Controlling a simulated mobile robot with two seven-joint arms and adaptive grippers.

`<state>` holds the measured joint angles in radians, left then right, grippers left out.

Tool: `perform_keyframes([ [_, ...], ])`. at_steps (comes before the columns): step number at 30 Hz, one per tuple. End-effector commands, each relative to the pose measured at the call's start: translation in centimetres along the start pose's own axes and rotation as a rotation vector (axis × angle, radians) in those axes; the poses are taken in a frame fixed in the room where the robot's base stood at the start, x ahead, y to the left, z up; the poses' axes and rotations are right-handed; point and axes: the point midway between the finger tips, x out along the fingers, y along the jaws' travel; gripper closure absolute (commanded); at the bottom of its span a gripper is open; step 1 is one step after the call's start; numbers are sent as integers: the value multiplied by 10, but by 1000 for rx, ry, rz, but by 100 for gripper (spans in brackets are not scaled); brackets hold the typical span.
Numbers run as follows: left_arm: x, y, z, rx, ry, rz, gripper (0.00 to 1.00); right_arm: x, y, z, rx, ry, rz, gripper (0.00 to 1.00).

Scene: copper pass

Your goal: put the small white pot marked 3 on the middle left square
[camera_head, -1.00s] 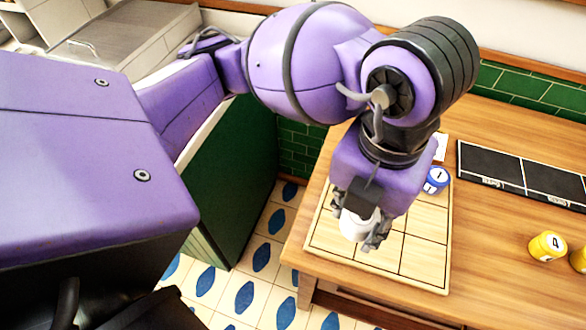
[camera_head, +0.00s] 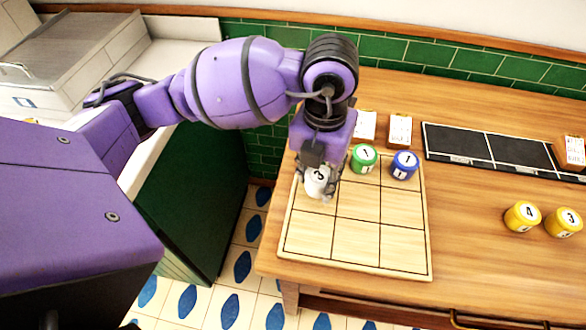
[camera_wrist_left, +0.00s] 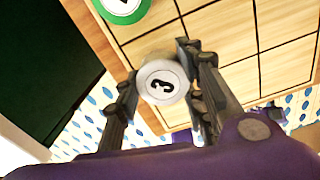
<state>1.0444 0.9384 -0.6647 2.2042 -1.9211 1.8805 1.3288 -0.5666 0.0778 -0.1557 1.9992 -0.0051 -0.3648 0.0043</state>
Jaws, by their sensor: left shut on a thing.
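The small white pot marked 3 (camera_head: 319,181) is in my left gripper (camera_head: 316,186), whose fingers are shut on its sides. In the head view the pot's lower part appears over the middle left square of the wooden grid board (camera_head: 358,238), near that square's back edge. I cannot tell whether it touches the board. In the left wrist view the pot (camera_wrist_left: 161,80) sits between the two fingers, with its 3 facing the camera.
A green pot marked 1 (camera_head: 363,158) stands in the top middle square and a blue pot marked 1 (camera_head: 404,165) in the top right. Two yellow pots (camera_head: 522,216) (camera_head: 563,222) stand right of the board. A black tray (camera_head: 490,147) lies behind. The front squares are clear.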

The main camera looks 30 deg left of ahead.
Motion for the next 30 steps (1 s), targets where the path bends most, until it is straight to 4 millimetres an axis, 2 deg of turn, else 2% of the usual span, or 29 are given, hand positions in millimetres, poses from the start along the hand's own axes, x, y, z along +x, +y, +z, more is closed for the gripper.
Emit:
perform_keyframes([
  [3, 15, -1, 0, 3, 0, 0, 93, 1, 0, 4, -1, -7, 0, 44],
  [14, 19, -1, 0, 3, -2, -1, 93, 1, 0, 10, -1, -17, 0, 44],
  [15, 20, -1, 0, 3, -2, -1, 62, 0, 0, 11, -1, -18, 0, 44],
  [19, 19, -1, 0, 3, -3, -1, 45, -1, 0, 12, -1, -20, 1, 44],
  [30, 14, -1, 0, 2, -5, -1, 44, -2, 1, 7, 0, -13, 2, 44],
])
